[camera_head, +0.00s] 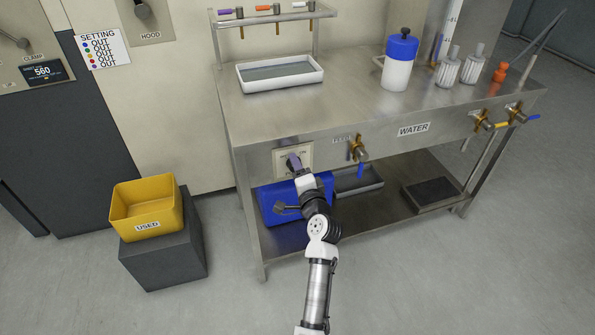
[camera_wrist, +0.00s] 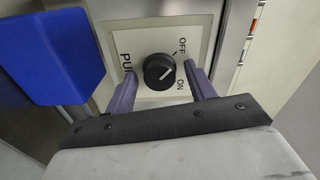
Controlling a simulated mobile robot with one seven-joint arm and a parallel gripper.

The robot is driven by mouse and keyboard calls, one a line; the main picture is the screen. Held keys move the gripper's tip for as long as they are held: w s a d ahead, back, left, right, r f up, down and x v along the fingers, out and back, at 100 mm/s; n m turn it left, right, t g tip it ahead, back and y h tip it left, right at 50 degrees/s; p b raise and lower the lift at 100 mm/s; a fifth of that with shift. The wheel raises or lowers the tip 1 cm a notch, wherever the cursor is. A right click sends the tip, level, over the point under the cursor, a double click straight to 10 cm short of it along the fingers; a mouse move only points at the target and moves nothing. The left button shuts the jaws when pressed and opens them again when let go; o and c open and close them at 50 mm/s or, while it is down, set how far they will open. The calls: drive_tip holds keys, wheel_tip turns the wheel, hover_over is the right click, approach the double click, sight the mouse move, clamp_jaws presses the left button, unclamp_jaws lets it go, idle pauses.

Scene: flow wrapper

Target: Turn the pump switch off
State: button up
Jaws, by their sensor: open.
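The pump switch is a round black knob (camera_wrist: 159,71) on a pale plate (camera_wrist: 142,41) marked OFF and ON, seen turned sideways in the wrist view. A short white line on the knob points to the right side, toward the area between the two words; I cannot tell its exact setting. My gripper (camera_wrist: 160,70) is open, with one purple finger on each side of the knob and gaps showing. In the head view my gripper (camera_head: 294,163) is in front of the plate (camera_head: 307,156) on the bench's front and hides the knob.
A blue container (camera_head: 273,205) stands on the lower shelf just below the plate; it shows close at left in the wrist view (camera_wrist: 50,55). A brass tap (camera_head: 358,149) is to the right. A yellow USED bin (camera_head: 147,208) stands at left on a grey block.

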drive_tip(key=b+v, duration=0.1)
drive_tip(key=v, duration=1.2)
drive_tip(key=shift+s+b, duration=0.35)
drive_tip(key=shift+b, duration=0.05)
drive_tip(key=shift+d+r, duration=0.1)
drive_tip(key=shift+d, duration=0.05)
